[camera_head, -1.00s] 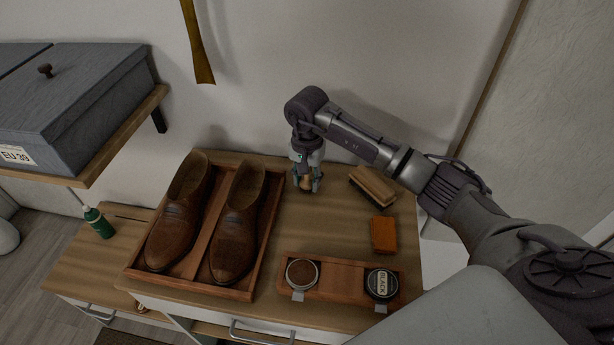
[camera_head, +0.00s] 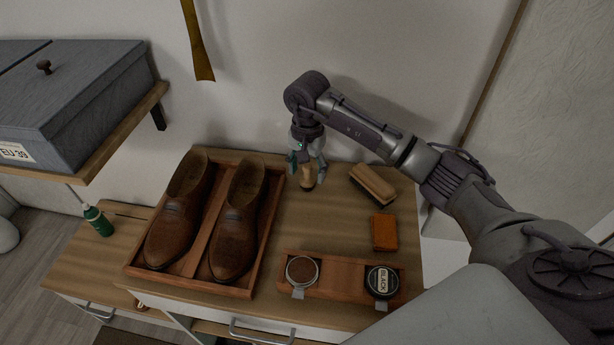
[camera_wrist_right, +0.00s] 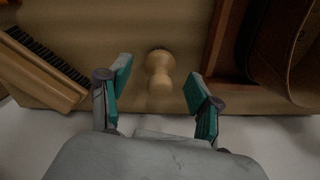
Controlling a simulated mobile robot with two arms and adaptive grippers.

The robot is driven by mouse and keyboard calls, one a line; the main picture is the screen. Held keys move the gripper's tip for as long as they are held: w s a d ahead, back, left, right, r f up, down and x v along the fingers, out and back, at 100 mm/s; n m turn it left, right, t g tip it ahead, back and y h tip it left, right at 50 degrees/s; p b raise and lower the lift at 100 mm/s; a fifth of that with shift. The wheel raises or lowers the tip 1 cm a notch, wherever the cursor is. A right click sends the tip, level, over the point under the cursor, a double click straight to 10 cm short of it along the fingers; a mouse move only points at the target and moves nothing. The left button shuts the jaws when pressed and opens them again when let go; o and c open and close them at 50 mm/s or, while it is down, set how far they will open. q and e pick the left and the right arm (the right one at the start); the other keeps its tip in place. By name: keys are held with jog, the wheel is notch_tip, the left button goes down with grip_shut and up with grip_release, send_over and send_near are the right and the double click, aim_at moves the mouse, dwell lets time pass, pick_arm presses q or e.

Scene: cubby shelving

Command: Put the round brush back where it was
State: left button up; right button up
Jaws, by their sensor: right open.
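The round brush (camera_head: 308,179), with a pale wooden knob handle, stands upright on the wooden cabinet top near the wall, right of the shoe tray. In the right wrist view the brush (camera_wrist_right: 160,72) shows between my spread fingers with clear gaps on both sides. My right gripper (camera_head: 307,167) is open just above the brush, partly hiding its top in the head view; its teal-padded fingers also show in the wrist view (camera_wrist_right: 158,76). Its bristles are hard to make out. My left gripper is not in view.
A wooden tray (camera_head: 190,281) holds two brown shoes. A long bristle brush (camera_head: 373,183) and an orange block (camera_head: 384,232) lie to the right. In front, a wooden holder (camera_head: 340,275) carries two polish tins. The cabinet's middle is clear. The wall is close behind.

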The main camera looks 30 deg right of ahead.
aim_at(307, 166)
notch_tip(307, 166, up, 10)
jog(key=shift+f+b, duration=0.15)
jog(key=shift+b, duration=0.65)
